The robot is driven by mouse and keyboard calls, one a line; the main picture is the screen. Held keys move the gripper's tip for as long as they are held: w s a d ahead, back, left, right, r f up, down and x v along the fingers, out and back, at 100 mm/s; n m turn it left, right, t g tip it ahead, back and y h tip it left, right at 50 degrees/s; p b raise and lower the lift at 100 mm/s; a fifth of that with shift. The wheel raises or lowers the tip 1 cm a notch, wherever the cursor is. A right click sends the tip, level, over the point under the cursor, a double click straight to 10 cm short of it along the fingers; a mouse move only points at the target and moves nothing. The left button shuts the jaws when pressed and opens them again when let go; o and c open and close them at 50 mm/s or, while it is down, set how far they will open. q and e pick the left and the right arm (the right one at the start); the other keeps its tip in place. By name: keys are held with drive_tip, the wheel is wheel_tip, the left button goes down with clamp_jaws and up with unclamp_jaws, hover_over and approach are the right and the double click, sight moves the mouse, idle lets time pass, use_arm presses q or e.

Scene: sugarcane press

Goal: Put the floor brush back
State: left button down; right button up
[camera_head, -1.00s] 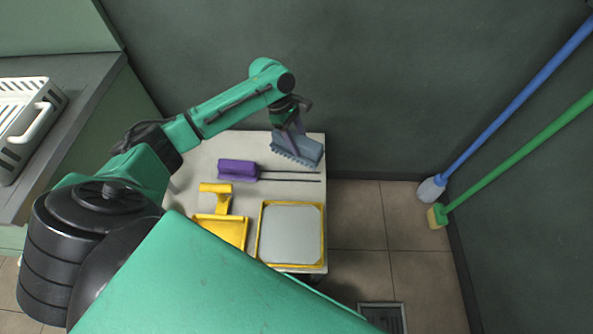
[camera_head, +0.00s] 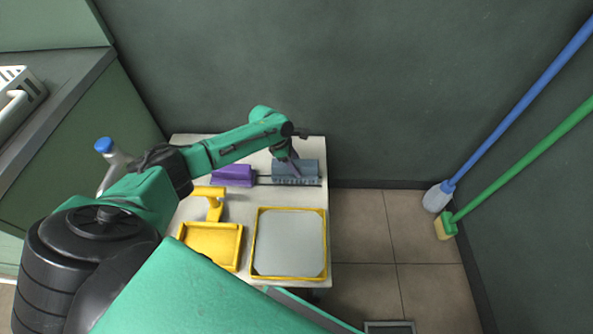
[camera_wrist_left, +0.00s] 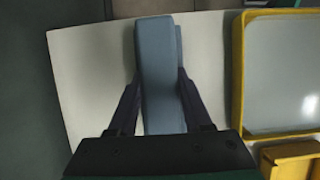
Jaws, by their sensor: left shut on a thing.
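In the left wrist view, the fingers of my gripper (camera_wrist_left: 160,105) lie on both sides of the brush block (camera_wrist_left: 157,60). A purple brush block (camera_head: 233,175) lies just to its left, and thin dark rails (camera_head: 300,185) run in front of the grey brush. I cannot tell whether the brush touches the table. My right gripper is not in view.
A yellow dustpan (camera_head: 212,245) and a yellow-rimmed tray (camera_head: 290,276) fill the table's front. A blue-handled mop (camera_head: 520,105) and a green-handled brush (camera_head: 525,160) lean at the right wall.

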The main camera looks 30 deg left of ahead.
use_arm(q)
drive_tip(key=shift+f, duration=0.7)
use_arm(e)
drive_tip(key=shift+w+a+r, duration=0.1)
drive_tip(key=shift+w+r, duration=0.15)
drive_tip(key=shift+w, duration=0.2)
use_arm(q)
drive_tip(key=shift+f, duration=0.25)
drive_tip(key=shift+c, duration=1.6)
unclamp_jaws()
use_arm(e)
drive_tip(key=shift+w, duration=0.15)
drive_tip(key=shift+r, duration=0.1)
use_arm(q)
drive_tip(key=shift+r, duration=0.3)
drive_tip(key=p+v, duration=0.4)
drive_tip(key=v, duration=0.8)
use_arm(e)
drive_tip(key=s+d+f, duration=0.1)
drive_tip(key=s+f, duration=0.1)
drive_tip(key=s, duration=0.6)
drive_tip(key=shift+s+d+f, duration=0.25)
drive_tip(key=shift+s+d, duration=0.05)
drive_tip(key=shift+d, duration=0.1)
